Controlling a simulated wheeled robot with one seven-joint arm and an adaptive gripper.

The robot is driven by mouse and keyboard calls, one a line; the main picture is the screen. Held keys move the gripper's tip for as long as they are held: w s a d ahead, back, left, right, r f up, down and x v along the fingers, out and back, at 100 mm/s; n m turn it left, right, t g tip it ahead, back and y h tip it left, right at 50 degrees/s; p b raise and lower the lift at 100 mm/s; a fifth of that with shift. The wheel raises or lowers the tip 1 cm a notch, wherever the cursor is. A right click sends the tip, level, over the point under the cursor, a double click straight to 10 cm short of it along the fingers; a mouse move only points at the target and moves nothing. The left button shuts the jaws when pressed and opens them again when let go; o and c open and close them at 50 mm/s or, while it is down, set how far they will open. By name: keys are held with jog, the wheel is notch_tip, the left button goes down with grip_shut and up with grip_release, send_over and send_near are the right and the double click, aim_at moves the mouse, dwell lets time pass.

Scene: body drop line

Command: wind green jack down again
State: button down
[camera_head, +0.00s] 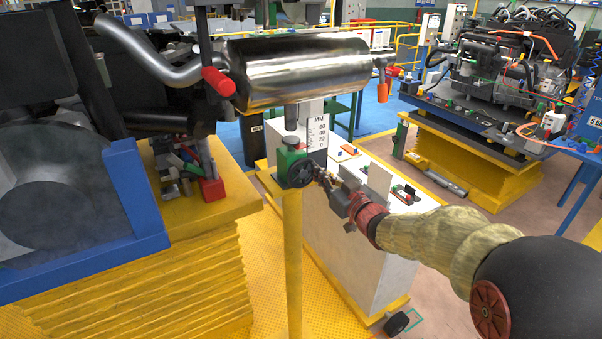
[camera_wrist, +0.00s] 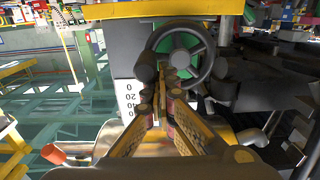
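The green jack (camera_head: 292,166) sits on top of a yellow post in the head view. A white scale (camera_head: 317,130) marked MM, with 0 to 60 visible, stands behind the jack. My gripper (camera_head: 321,176) reaches in from the right, with its tips at the wheel's right edge. In the wrist view its fingers (camera_wrist: 166,84) converge closely over the lower rim. The tips are dark and overlap the wheel, so whether they grip the rim is unclear.
A shiny silver muffler (camera_head: 295,70) hangs above the jack. A red-ended part (camera_head: 218,82) juts out at its left. A white cabinet (camera_head: 350,240) stands behind and below my arm. A yellow lift with a blue frame (camera_head: 137,195) is close on the left.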

jog(key=shift+w+d+f, duration=0.1)
jog(key=shift+d+f, duration=0.1)
jog(key=shift+f, duration=0.1)
jog(key=shift+d+r+p, duration=0.1)
jog(key=shift+r+p, duration=0.65)
jog(key=shift+r, duration=0.5)
jog(key=shift+f, duration=0.1)
jog(key=c, duration=2.5)
grip_release()
jog(key=o, duration=0.7)
jog(key=shift+o, duration=0.2)
jog(key=v, duration=0.7)
